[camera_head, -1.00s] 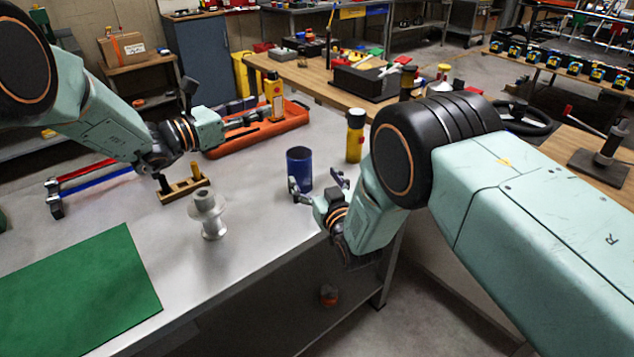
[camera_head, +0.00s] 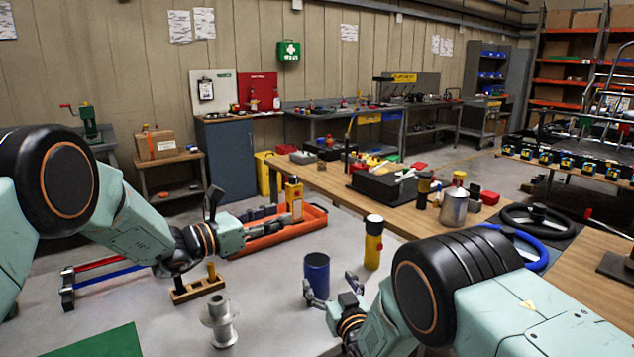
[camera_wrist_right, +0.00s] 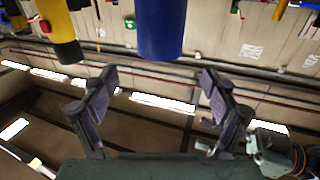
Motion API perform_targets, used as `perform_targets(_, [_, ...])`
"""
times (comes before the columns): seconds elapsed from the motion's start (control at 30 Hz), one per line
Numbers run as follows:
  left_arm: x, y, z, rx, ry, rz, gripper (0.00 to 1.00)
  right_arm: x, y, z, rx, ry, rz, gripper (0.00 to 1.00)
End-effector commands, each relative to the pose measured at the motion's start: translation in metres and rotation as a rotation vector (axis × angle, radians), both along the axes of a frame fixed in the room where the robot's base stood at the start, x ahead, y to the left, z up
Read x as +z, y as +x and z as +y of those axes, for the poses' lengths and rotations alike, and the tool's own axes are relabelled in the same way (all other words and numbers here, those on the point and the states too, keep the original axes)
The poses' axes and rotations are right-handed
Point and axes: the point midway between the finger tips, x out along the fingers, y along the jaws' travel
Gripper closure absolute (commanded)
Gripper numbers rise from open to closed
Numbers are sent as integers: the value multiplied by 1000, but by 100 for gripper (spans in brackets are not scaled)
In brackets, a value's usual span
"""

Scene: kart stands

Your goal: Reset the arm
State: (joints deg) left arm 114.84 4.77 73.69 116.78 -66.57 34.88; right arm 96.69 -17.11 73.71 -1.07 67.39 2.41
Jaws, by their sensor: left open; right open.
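My left gripper (camera_head: 262,231) reaches in over the table beside the orange tray (camera_head: 283,243). It is open and I see nothing held in it. My right gripper (camera_head: 331,284) is open and empty, near the blue cylinder (camera_head: 317,273). The right wrist view shows its two fingers (camera_wrist_right: 158,80) spread, with the blue cylinder (camera_wrist_right: 160,25) just past the tips and not between them. A yellow bottle with a black cap (camera_head: 373,245) stands to the right of the cylinder.
A grey metal spool (camera_head: 220,322) and a wooden block with pegs (camera_head: 198,290) stand on the grey table. A green mat (camera_head: 105,343) lies front left. Red and blue bars (camera_head: 105,273) lie at left. A wooden bench (camera_head: 340,189) stands behind.

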Motion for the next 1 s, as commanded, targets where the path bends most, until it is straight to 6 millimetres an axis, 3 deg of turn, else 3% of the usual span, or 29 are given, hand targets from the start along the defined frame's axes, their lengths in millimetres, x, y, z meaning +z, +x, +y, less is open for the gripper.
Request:
perform_targets(0.5, [0,0,0,0,0,0,57,0,47,15,-1,-1,-1,14])
perform_targets(1.0, [0,0,0,0,0,0,57,-1,74,24,1,0,0,14])
